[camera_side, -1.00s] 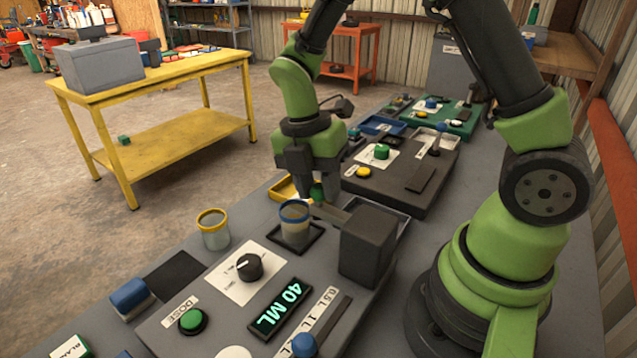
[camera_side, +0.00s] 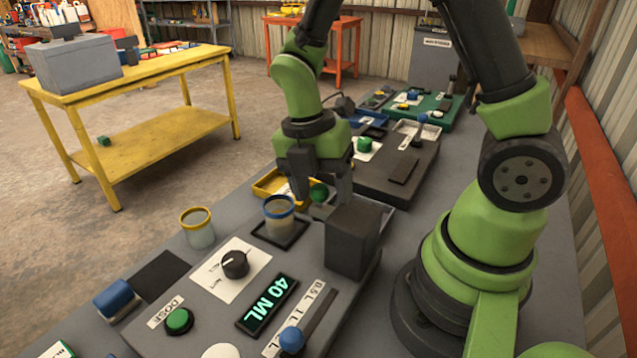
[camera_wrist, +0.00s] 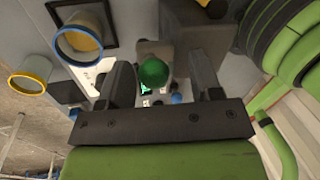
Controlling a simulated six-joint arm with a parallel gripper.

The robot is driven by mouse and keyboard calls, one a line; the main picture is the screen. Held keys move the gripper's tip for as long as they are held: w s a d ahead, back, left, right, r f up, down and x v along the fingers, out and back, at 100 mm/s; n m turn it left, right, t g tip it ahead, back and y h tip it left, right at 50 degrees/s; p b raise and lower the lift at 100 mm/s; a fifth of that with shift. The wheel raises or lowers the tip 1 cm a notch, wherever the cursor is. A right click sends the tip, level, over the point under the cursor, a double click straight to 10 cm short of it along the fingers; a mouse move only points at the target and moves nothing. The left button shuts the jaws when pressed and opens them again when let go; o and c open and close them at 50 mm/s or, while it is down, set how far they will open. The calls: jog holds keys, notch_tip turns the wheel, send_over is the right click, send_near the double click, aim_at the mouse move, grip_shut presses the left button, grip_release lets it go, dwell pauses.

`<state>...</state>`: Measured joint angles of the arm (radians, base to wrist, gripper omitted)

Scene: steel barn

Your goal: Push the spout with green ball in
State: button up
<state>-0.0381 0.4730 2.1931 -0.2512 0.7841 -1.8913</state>
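The green ball (camera_side: 318,193) sits on the short spout (camera_side: 321,210), which comes out of the dark grey block (camera_side: 353,243). A jar with a blue rim (camera_side: 279,220) stands on a black square pad, apart from the ball and to its left. My gripper (camera_side: 320,198) is low over the spout, with its fingers pointing down beside the ball. In the wrist view the green ball (camera_wrist: 153,73) shows between my two spread fingers, with a clear gap on its right. Whether the left finger touches it I cannot tell.
A jar with a yellow rim (camera_side: 197,228) stands left of the panel. The panel carries a black knob (camera_side: 235,264), a green button (camera_side: 178,321), a "40 ML" display (camera_side: 267,305) and a blue-knobbed slider (camera_side: 291,340). A yellow tray (camera_side: 268,184) lies behind the gripper.

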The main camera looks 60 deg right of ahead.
jog(key=shift+w, duration=0.1)
notch_tip(320, 180, up, 10)
jog(key=w, duration=0.2)
jog(key=shift+a, duration=0.2)
jog(key=shift+f, duration=0.15)
jog(key=s+a+r+m+t+y, duration=0.1)
jog(key=s+r+m+t, duration=0.3)
jog(key=m, duration=0.8)
jog(key=s+a+r+m+t+y, duration=0.1)
jog(key=s+r+m+t, duration=0.2)
jog(key=m, duration=0.9)
jog(key=s+t, duration=0.2)
jog(key=s, duration=0.1)
jog(key=shift+r, duration=0.35)
